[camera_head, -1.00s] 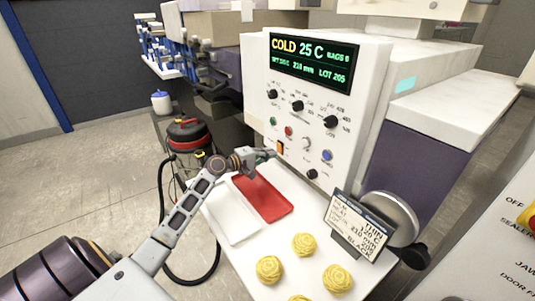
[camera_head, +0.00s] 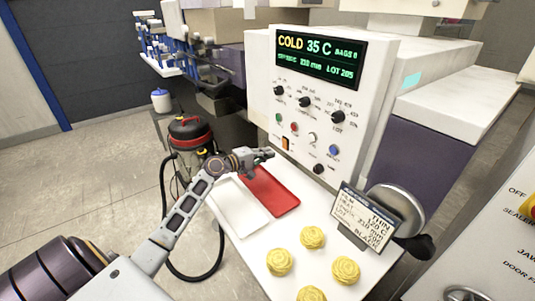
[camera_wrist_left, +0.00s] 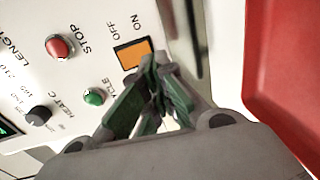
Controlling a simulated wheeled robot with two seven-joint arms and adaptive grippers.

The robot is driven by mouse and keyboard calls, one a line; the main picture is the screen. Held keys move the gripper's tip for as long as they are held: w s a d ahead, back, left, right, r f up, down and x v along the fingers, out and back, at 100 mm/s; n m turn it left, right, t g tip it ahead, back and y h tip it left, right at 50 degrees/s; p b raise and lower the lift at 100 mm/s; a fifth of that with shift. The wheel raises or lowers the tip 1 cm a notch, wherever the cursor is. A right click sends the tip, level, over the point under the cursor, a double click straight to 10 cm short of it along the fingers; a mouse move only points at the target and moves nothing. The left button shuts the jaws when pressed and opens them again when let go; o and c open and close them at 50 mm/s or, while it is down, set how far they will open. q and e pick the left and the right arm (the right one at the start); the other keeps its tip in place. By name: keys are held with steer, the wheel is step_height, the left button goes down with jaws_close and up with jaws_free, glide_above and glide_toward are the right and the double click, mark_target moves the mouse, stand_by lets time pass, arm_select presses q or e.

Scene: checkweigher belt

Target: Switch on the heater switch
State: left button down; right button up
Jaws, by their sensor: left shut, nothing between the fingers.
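The heater switch (camera_head: 286,143) is an orange rocker low on the white control panel (camera_head: 350,110). In the left wrist view the switch (camera_wrist_left: 133,53) shows an orange face and a dark part, beside the words OFF and ON. My left gripper (camera_head: 271,153) is shut and empty, just in front of and left of the switch. In the left wrist view its green-padded fingertips (camera_wrist_left: 158,68) hide the switch's lower right corner; I cannot tell whether they touch it. The display (camera_head: 318,60) reads COLD 35 C. My right gripper is not in view.
Green and red buttons (camera_head: 294,127) and several black knobs sit near the switch. Below are a red tray (camera_head: 272,192), a white tray (camera_head: 238,208) and several yellow bundles (camera_head: 312,237). A setting card (camera_head: 364,216) stands at right. A red-black vacuum (camera_head: 190,130) stands left.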

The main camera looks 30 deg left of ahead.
arm_select(q)
steer(key=shift+s+a+f+b, duration=0.2)
steer(key=shift+s+a, duration=0.3)
steer(key=shift+s, duration=0.65)
steer(key=shift+s+a+f+b, duration=0.15)
steer(key=shift+s+a+b, duration=0.25)
steer(key=shift+s, duration=0.75)
steer(key=shift+s+a+f+b, duration=0.15)
steer(key=shift+s+a, duration=0.4)
steer(key=shift+s, duration=0.6)
steer(key=shift+s+a, duration=0.3)
steer(key=shift+s, duration=0.5)
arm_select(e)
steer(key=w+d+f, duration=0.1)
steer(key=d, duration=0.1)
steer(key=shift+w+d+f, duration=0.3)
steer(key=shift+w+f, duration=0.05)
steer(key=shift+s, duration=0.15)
